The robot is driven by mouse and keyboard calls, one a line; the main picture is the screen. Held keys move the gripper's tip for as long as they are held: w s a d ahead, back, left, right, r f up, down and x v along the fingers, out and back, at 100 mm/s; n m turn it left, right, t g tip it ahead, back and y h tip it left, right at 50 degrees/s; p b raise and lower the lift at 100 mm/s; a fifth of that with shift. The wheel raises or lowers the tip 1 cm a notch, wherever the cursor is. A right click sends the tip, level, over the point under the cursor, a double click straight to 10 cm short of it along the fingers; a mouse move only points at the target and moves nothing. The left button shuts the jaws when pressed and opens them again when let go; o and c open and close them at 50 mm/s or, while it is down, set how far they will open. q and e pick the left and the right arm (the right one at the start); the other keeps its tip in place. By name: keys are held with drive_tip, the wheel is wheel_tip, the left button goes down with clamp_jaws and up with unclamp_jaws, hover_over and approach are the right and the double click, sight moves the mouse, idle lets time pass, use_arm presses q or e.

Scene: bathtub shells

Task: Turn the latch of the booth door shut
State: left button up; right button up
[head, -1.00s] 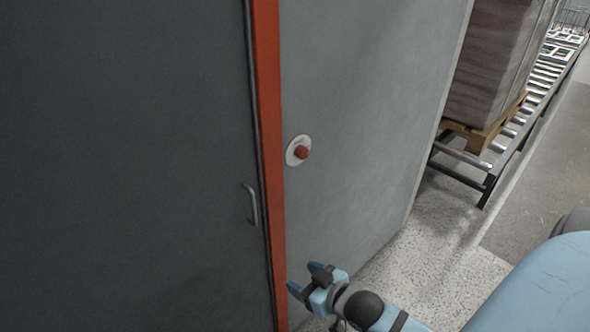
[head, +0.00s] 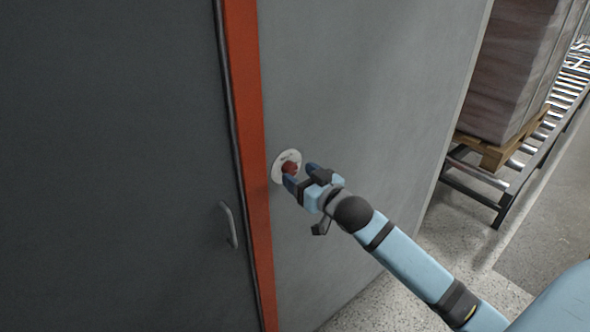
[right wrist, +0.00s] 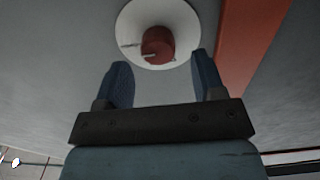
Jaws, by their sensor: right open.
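The latch is a red knob (head: 290,168) on a round white plate (head: 283,160), fixed to the grey wall right of the orange frame. The knob also shows in the right wrist view (right wrist: 157,44), just beyond my fingertips, with its white plate (right wrist: 180,22) around it. My right gripper (head: 302,176) is open at the knob, and its fingers (right wrist: 160,75) point at it with a gap between them. Whether a finger touches the knob I cannot tell. The dark booth door (head: 110,170) is flush with the orange frame (head: 248,150). My left gripper is not in view.
A metal pull handle (head: 229,225) sticks out from the dark door. At the right, a wrapped load (head: 515,70) on a wooden pallet (head: 500,150) stands on a roller conveyor (head: 545,140). Speckled floor is clear between wall and conveyor.

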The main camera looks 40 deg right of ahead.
drive_tip(key=shift+w, duration=1.2)
drive_tip(key=c, duration=0.9)
